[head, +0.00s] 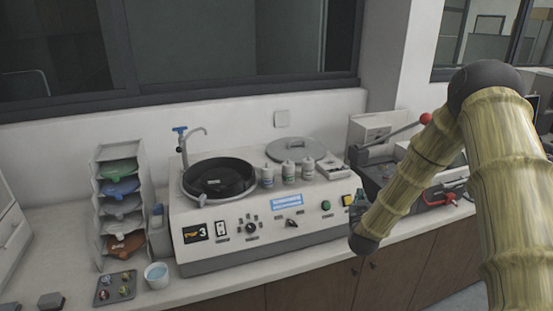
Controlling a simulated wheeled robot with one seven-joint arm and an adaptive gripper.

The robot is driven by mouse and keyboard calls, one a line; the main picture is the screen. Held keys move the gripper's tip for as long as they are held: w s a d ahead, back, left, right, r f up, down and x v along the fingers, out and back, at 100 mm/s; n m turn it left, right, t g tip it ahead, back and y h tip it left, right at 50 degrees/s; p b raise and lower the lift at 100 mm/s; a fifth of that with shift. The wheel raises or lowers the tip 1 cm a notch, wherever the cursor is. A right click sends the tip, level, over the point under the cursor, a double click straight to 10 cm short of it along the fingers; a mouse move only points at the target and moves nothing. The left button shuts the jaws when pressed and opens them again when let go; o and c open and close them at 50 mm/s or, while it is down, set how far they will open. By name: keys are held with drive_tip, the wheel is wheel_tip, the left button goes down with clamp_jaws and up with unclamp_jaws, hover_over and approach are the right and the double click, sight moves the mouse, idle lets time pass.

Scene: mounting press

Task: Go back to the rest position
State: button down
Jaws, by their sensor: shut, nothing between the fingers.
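My arm reaches in from the right side of the head view, bends at a dark elbow and comes down toward the counter. My gripper (357,203) is small in the picture, at the right front corner of the grey polishing machine (225,245). It is shut and empty. Part of it is hidden by my own wrist, and I cannot tell whether it touches the machine.
A rack (120,200) of coloured discs, a small tray (115,288) and a cup (157,275) stand left of the machine. Several bottles (288,172) stand on it. A press with a red-knobbed lever (405,128) is behind my forearm.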

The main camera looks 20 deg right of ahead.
drive_tip(key=s+a+f+n+g+y+b, duration=0.1)
drive_tip(key=s+a+f+g+y, duration=0.1)
drive_tip(key=s+a+f, duration=0.65)
drive_tip(key=s+a+f+n+g+y+b, duration=0.1)
drive_tip(key=s+a+f+g+y, duration=0.3)
drive_tip(key=f, duration=0.7)
drive_tip(key=s+a+f+n+g+y+b, duration=0.1)
drive_tip(key=s+a+f, duration=0.6)
drive_tip(key=f, duration=0.2)
drive_tip(key=s+a+f+g, duration=0.2)
drive_tip(key=s+f+g, duration=0.1)
drive_tip(key=s, duration=0.7)
drive_tip(key=s+a+f+g+y+b, duration=0.1)
drive_tip(key=s+a+f+g, duration=0.1)
drive_tip(key=s, duration=0.8)
drive_tip(key=s+a+f+g+b, duration=0.1)
drive_tip(key=s+a+f+g, duration=0.2)
drive_tip(key=s, duration=0.8)
wheel_tip(320, 180, down, 2)
drive_tip(key=shift+a+f+n+g, duration=0.1)
drive_tip(key=shift+a+n+g, duration=0.2)
drive_tip(key=shift+a, duration=0.45)
